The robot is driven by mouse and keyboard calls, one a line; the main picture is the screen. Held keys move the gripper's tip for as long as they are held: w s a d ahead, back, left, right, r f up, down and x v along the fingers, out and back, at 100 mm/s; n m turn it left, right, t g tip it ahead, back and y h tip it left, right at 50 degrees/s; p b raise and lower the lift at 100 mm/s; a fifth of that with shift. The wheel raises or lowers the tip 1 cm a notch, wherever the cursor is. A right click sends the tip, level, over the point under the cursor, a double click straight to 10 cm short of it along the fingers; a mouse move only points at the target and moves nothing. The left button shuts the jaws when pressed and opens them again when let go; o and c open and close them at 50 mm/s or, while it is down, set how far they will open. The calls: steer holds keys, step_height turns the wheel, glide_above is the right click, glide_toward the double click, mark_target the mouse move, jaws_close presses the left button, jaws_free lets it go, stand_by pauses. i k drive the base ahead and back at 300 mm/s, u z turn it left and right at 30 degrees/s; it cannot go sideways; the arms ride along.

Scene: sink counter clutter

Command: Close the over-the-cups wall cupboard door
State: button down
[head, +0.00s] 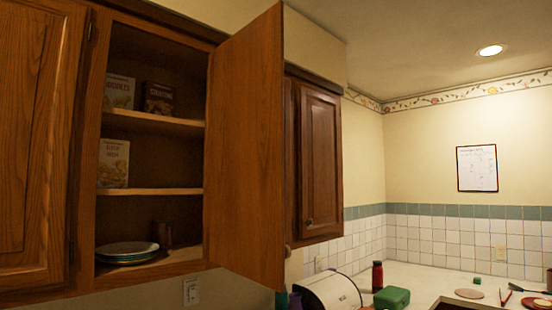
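A wooden wall cupboard (153,191) stands open at the left of the head view. Its door (250,150) is hinged on the right side of the opening and swung out toward me. Inside are shelves with boxes (118,92), a dark box (159,99), a lower box (113,163), a stack of plates (127,252) and a dark cup (162,235). My gripper is not in view.
A shut cupboard (316,160) hangs to the right of the open door. Below on the counter (420,280) are a white rounded appliance (328,291), a red bottle (377,276) and a green box (391,297). A closed cupboard door (35,140) is at far left.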

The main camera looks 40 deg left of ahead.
mark_target(247, 208)
steer(key=i, duration=2.5)
steer(key=u, duration=1.8)
steer(key=k, duration=0.95)
steer(key=u, duration=0.4)
